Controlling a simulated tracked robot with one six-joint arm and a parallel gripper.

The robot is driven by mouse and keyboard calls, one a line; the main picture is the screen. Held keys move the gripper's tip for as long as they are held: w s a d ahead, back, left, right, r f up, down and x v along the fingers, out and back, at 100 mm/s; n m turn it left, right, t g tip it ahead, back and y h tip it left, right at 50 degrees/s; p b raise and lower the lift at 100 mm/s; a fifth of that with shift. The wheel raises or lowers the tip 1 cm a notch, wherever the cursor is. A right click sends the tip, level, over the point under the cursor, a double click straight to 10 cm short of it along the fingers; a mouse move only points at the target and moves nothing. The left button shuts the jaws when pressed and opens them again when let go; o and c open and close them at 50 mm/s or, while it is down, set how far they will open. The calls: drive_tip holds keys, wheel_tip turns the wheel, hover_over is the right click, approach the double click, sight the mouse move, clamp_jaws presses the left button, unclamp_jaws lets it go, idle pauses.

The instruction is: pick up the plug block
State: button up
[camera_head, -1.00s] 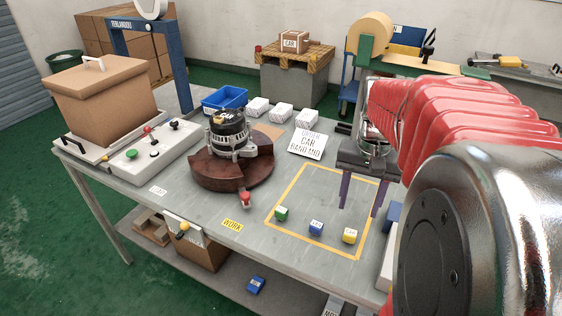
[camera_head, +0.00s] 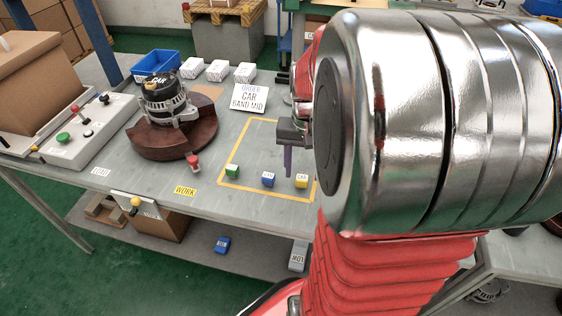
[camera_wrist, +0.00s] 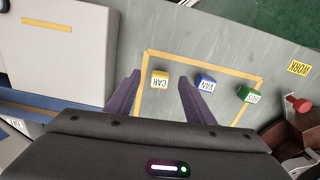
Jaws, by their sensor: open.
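Three small blocks stand in a yellow taped square (camera_head: 222,170) on the bench: a green one (camera_head: 232,171), a blue one (camera_head: 268,179) and a yellow one (camera_head: 301,181). In the wrist view the yellow block (camera_wrist: 159,79) reads CAR, the blue block (camera_wrist: 205,84) VAN and the green block (camera_wrist: 249,94) seems to read BUS. None is labelled plug. My gripper (camera_wrist: 159,76) is open and empty. In the wrist view the yellow block appears between its purple fingertips. In the head view my gripper (camera_head: 288,165) is above the square, partly hidden by my arm.
An alternator (camera_head: 165,97) sits on a round brown stand (camera_head: 170,140), with a red-topped knob (camera_head: 193,162) in front. A sign (camera_head: 249,98) reads ORDER CAR BAND MID. White boxes (camera_head: 218,70) and a blue bin (camera_head: 155,63) line the back. A pale box (camera_wrist: 60,45) shows in the wrist view.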

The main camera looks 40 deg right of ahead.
sight(302, 181)
drive_tip(key=shift+f, duration=0.3)
drive_tip(key=shift+w+d+f, duration=0.1)
drive_tip(key=shift+f, duration=1.2)
drive_tip(key=shift+w+d+f, duration=0.1)
drive_tip(key=shift+f, duration=1.2)
drive_tip(key=shift+c, duration=0.2)
drive_tip(key=c, duration=1.1)
